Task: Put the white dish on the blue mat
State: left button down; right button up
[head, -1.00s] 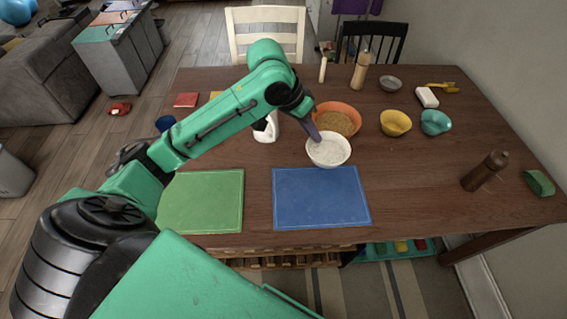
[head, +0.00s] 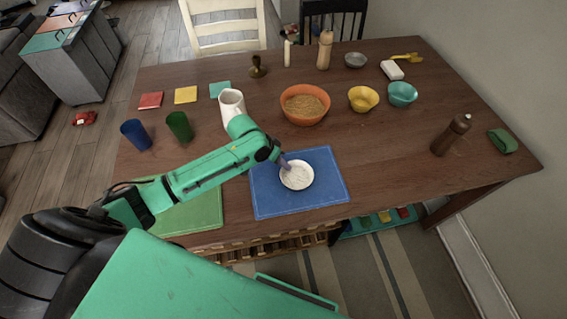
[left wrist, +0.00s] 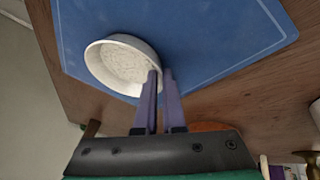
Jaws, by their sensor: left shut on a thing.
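The white dish (head: 297,176) is a small round bowl with pale, grainy contents or a speckled inside. It is over the middle of the blue mat (head: 323,199); I cannot tell whether its base touches the mat. My left gripper (head: 285,164) is shut on the dish's rim at its back left side. In the left wrist view the two purple fingers (left wrist: 160,74) pinch the rim of the dish (left wrist: 118,68), with the blue mat (left wrist: 215,35) behind it. My right gripper is out of view.
A green mat (head: 190,213) lies to the left, partly under my arm. A white jug (head: 231,104), an orange bowl (head: 304,106) and a yellow bowl (head: 363,98) stand behind. A brown bottle (head: 451,135) stands at right. The table right of the blue mat is clear.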

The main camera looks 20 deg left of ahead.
pick_arm(q)
jog(key=c, duration=1)
grip_release()
jog(key=shift+f, duration=0.1)
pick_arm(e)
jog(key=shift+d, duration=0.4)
pick_arm(q)
jog(key=v, duration=1.2)
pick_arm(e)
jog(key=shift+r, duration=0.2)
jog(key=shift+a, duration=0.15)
